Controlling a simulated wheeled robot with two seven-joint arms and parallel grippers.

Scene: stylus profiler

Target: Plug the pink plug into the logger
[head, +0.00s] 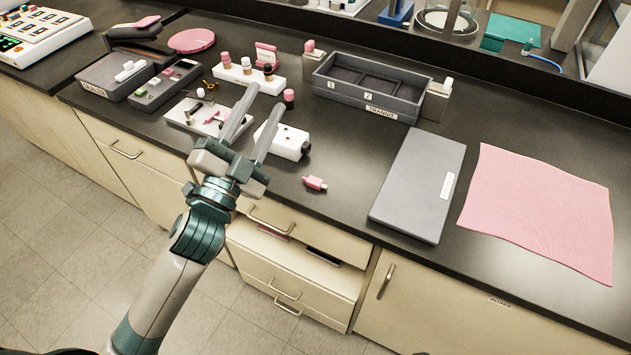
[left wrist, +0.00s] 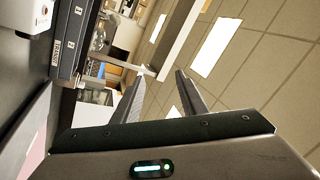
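The pink plug (head: 315,183) lies on the dark bench top, near the front edge, right of my left gripper. The logger is probably the white box (head: 283,141) with a dark round end and small holes on top; no label on it can be read. My left gripper (head: 262,108) is open and empty, its two long fingers raised over the bench and partly covering the white box. In the left wrist view the fingers (left wrist: 155,88) are spread apart with nothing between them. My right gripper is in neither view.
A grey tray marked TRANSIT (head: 365,92) stands behind. A grey flat case (head: 418,185) and a pink cloth (head: 540,210) lie to the right. A white board with small parts (head: 190,112) lies to the left. The bench around the plug is clear.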

